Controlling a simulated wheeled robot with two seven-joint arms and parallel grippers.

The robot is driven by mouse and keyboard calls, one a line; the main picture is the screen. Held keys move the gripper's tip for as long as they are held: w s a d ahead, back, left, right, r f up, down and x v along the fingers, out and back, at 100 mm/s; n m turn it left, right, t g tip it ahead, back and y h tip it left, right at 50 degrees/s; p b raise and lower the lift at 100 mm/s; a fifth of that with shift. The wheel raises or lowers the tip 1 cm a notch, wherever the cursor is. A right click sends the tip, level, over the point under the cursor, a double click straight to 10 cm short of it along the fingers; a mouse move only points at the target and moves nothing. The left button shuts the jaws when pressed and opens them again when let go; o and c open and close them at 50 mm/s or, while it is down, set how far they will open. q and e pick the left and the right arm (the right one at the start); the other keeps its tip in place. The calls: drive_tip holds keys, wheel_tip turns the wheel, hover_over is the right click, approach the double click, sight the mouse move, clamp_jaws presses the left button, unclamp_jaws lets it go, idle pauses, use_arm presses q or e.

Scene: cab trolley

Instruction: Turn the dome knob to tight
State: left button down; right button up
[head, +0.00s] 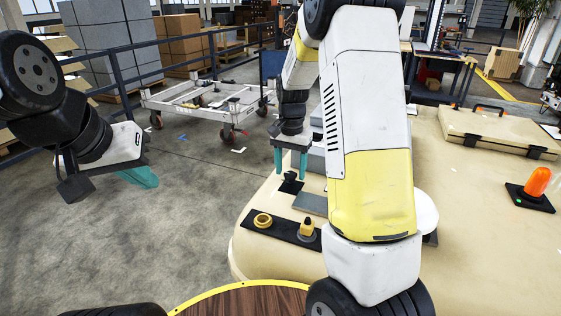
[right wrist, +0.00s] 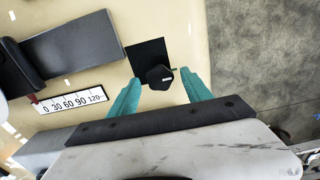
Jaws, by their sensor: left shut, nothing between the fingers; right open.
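A black knob (right wrist: 158,76) with a small white mark stands on a black square plate (right wrist: 145,52) in the right wrist view. In the head view the knob (head: 291,182) sits near the pale table's left side. No "tight" mark is readable near it. My right gripper (head: 290,172) is open above the knob. Its teal fingers lie on either side of the knob in the right wrist view; I cannot tell whether they touch it. My left gripper (head: 148,178) is shut and empty over the floor at the left. An orange dome (head: 537,181) stands on a black base at the right.
A scale strip (right wrist: 72,103) marked 0 to 120 lies beside a grey block in the right wrist view. A black strip (head: 281,229) carries a yellow ring and a yellow-black peg. A tan case (head: 500,132) lies at the back right. My right arm hides the table's middle.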

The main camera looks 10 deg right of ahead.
sight(291, 174)
wheel_tip(291, 174, up, 7)
drive_tip(key=shift+r, duration=0.4)
drive_tip(key=s+a+r+n+t+y, duration=0.1)
drive_tip(key=s+r+n+t, duration=0.2)
drive_tip(key=s, duration=0.9)
drive_tip(key=s+a+r+n+t+y, duration=0.1)
drive_tip(key=s+a+r+n+t, duration=0.1)
drive_tip(key=s+r, duration=0.5)
drive_tip(key=s+n+t, duration=0.1)
drive_tip(key=s+n, duration=0.1)
drive_tip(key=s, duration=0.3)
drive_tip(key=shift+r+n, duration=0.2)
drive_tip(key=shift+n, duration=0.1)
drive_tip(key=shift+s, duration=0.1)
